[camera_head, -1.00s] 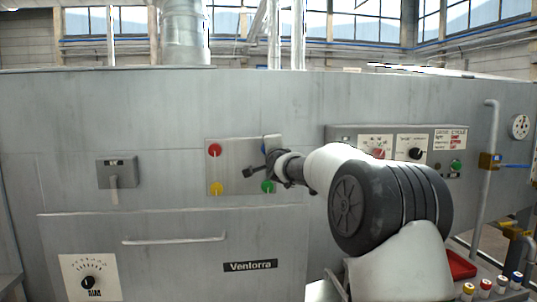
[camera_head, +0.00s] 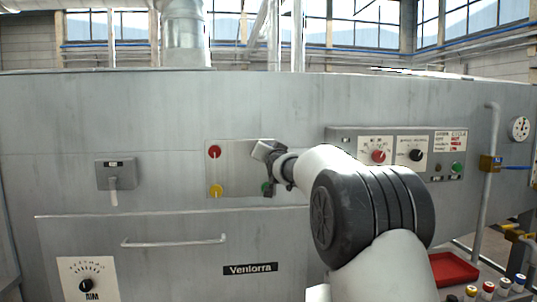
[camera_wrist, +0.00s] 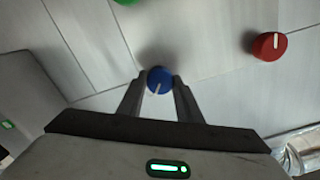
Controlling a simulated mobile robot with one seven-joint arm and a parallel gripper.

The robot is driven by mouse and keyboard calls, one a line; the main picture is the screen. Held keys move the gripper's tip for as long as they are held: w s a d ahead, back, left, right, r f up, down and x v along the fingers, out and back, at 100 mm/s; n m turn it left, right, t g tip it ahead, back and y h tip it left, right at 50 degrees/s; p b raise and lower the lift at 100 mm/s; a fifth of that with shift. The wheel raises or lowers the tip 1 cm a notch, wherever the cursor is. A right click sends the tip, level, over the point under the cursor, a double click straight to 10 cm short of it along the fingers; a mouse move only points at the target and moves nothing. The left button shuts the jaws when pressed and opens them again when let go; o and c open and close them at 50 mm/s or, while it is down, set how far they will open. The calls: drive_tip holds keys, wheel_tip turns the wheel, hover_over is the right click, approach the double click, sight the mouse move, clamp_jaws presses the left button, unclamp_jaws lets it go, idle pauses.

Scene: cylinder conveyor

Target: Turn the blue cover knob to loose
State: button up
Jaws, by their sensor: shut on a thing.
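The blue cover knob (camera_wrist: 160,80) is round with a white pointer line and sits on the grey panel in the wrist view. My gripper (camera_wrist: 160,85) is shut on it, one finger on each side. The pointer line slants down and slightly left in that view. In the head view my gripper (camera_head: 268,152) is at the upper right corner of the cover plate (camera_head: 235,170) and hides the blue knob. A red knob (camera_head: 214,152) and a yellow knob (camera_head: 216,191) show on the plate's left side. The green knob (camera_head: 266,188) is partly hidden by my gripper.
A grey lever box (camera_head: 115,173) is left of the plate, and a long handle (camera_head: 174,241) is below it. A control box (camera_head: 400,140) with dials is to the right. A red tray (camera_head: 453,269) and several small capped cylinders (camera_head: 503,285) are at lower right.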

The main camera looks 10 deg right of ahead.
drive_tip(key=n, duration=0.5)
drive_tip(key=shift+n+b, duration=0.4)
idle(0.4)
drive_tip(key=o, duration=1)
drive_tip(key=shift+o, duration=0.2)
drive_tip(key=shift+s, duration=0.15)
drive_tip(key=s, duration=1.7)
drive_tip(key=shift+s, duration=0.1)
